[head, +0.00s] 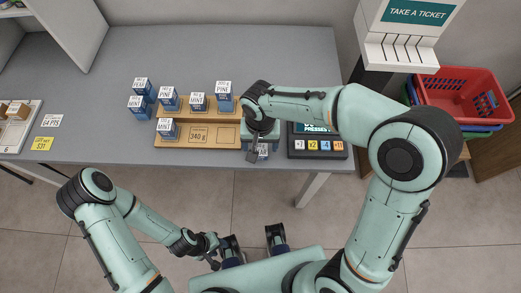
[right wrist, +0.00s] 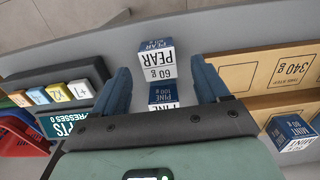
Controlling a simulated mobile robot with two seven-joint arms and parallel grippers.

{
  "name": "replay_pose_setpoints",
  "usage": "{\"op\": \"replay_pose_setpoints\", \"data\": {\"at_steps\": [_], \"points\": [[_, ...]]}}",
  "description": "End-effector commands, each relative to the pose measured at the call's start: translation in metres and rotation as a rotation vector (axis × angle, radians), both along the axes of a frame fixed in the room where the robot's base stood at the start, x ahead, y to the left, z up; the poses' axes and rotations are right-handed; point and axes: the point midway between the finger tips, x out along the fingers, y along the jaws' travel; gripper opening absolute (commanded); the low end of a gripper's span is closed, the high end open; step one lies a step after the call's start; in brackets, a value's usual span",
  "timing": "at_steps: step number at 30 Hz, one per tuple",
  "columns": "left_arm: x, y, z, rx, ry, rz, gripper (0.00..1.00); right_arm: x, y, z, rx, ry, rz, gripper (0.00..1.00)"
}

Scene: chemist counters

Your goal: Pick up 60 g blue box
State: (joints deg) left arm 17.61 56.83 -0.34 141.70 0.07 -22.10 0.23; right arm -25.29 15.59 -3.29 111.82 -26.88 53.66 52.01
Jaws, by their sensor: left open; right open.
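The 60 g blue box (right wrist: 157,60), labelled PEAR, stands near the counter's front edge in the right wrist view. In the head view only a part of it (head: 263,151) shows beside my right gripper (head: 257,148). In the right wrist view my right gripper (right wrist: 160,75) is open, with one finger to each side of the box and a visible gap on both sides. A blue 100 g PINE box (right wrist: 163,96) stands just behind it, closer to the palm. My left gripper (head: 208,247) is open and empty, low in front of the counter.
A wooden tray marked 340 g (head: 198,135) lies left of my right gripper, with a MINT box (head: 167,130) on it. Several blue boxes stand behind. A dark keypad device (head: 316,143) is close on the right. A red basket (head: 462,92) stands beyond the counter.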

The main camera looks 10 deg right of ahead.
Motion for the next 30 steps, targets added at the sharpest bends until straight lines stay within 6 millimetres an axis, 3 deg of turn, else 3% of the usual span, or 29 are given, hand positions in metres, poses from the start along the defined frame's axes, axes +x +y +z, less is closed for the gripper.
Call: {"op": "replay_pose_setpoints", "data": {"at_steps": [6,14,15,20,30], "points": [[-0.001,0.000,-0.003,0.000,0.001,0.000,0.43,-0.001,-0.001,-0.031,0.000,0.004,0.000,0.74],[-0.001,0.000,-0.003,0.000,0.001,0.000,0.43,-0.001,-0.001,-0.035,0.002,0.000,0.000,0.74],[-0.001,0.000,-0.003,0.000,0.001,0.000,0.43,-0.001,-0.001,-0.035,0.002,0.000,0.000,0.71],[-0.001,0.000,-0.003,0.000,0.001,0.000,0.43,-0.001,-0.001,-0.035,0.002,0.000,0.000,0.19],[-0.001,0.000,-0.003,0.000,0.001,0.000,0.43,0.000,-0.001,-0.033,0.002,-0.001,0.000,0.18]]}}
